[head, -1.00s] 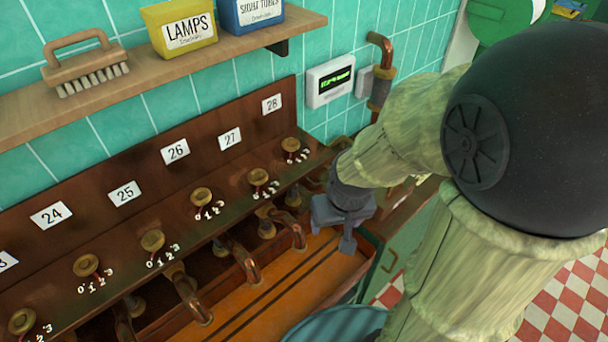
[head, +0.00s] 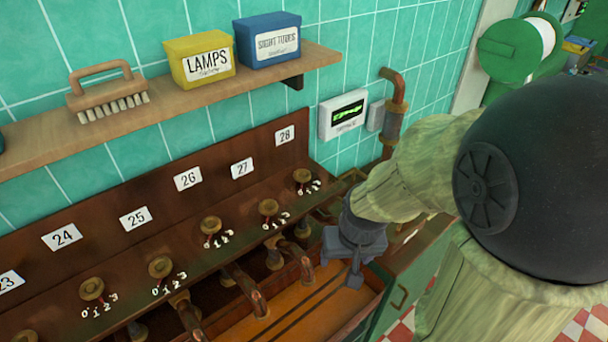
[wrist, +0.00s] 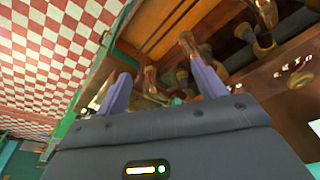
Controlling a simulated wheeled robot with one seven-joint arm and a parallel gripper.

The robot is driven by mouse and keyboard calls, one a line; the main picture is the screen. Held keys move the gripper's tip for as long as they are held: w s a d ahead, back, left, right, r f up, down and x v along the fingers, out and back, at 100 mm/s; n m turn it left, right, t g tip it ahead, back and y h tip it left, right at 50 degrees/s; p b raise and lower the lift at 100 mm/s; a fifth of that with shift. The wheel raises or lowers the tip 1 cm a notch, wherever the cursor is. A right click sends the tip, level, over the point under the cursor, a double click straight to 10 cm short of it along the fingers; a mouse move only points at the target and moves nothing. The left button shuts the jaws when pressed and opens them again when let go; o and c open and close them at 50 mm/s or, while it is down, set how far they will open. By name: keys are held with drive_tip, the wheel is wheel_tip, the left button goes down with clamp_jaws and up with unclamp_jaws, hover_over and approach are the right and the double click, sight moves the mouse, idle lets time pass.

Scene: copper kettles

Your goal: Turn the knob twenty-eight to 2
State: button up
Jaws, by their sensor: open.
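Knob twenty-eight (head: 302,176) is a round brass knob at the right end of the sloping wooden panel, below the white 28 label (head: 285,135). Small white marks 0 to 3 (head: 310,188) sit under it; its setting is too small to read surely. My gripper (head: 342,266) is open and empty, below and to the right of this knob, apart from it, over the right end of the trough. In the wrist view my two fingers (wrist: 160,85) stand apart with nothing held. A brass knob (wrist: 298,80) shows at that view's right edge; I cannot tell which number it is.
Knob twenty-seven (head: 268,208) and several like it run leftward along the panel. Copper spouts (head: 248,290) stick out below. A shelf (head: 190,95) with a brush and boxes hangs above. A small display (head: 343,115) and a copper pipe (head: 392,100) are on the wall at right.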

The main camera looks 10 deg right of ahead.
sight(305, 174)
drive_tip(key=w+f+m+t+y+b, duration=0.1)
drive_tip(key=w+f+m+y+b, duration=0.2)
drive_tip(key=w+m+y+b, duration=0.9)
drive_tip(key=w+d+r+m+t+h+p, duration=0.3)
drive_tip(key=w+d+m+t, duration=0.3)
drive_tip(key=m, duration=0.8)
drive_tip(key=shift+w+d+r+m+t+p, duration=0.4)
drive_tip(key=shift+w+d+r+p, duration=0.15)
drive_tip(key=shift+w+d, duration=0.5)
drive_tip(key=shift+w+a, duration=0.15)
drive_tip(key=shift+a, duration=0.05)
drive_tip(key=p+x, duration=0.3)
drive_tip(key=x, duration=1.4)
drive_tip(key=shift+w+f, duration=0.1)
drive_tip(key=shift+f, duration=0.15)
drive_tip(key=c, duration=1)
